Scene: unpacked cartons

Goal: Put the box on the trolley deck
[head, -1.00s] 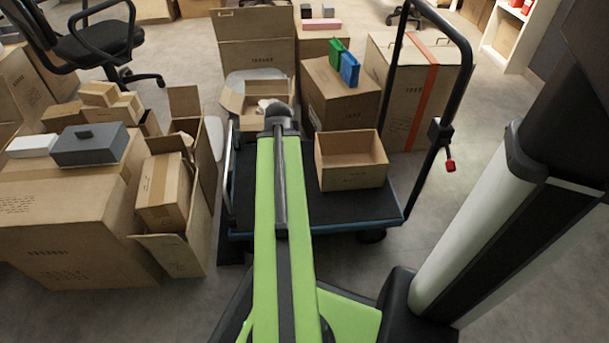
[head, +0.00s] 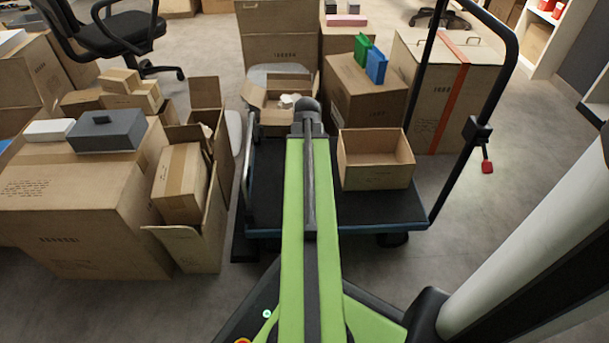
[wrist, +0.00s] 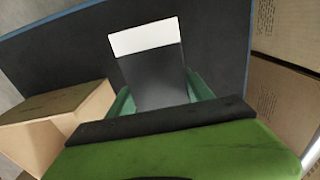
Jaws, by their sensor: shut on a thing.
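A box with a white face and a dark grey face (wrist: 148,75) is held between the teal fingers of my gripper (wrist: 161,95) in the wrist view. The dark trolley deck (wrist: 70,55) with its blue edge lies behind and below the box. I cannot tell whether the box touches the deck. In the head view the deck (head: 285,190) shows on both sides of my green arm. The arm reaches over it and hides the gripper and the box there.
An open carton (head: 375,177) sits on the deck's right; it also shows in the wrist view (wrist: 55,120). Taller cartons (head: 362,97) stand behind, and a black handle (head: 505,75) rises at right. Stacked cartons (head: 80,220) fill the left floor. The deck's front left is bare.

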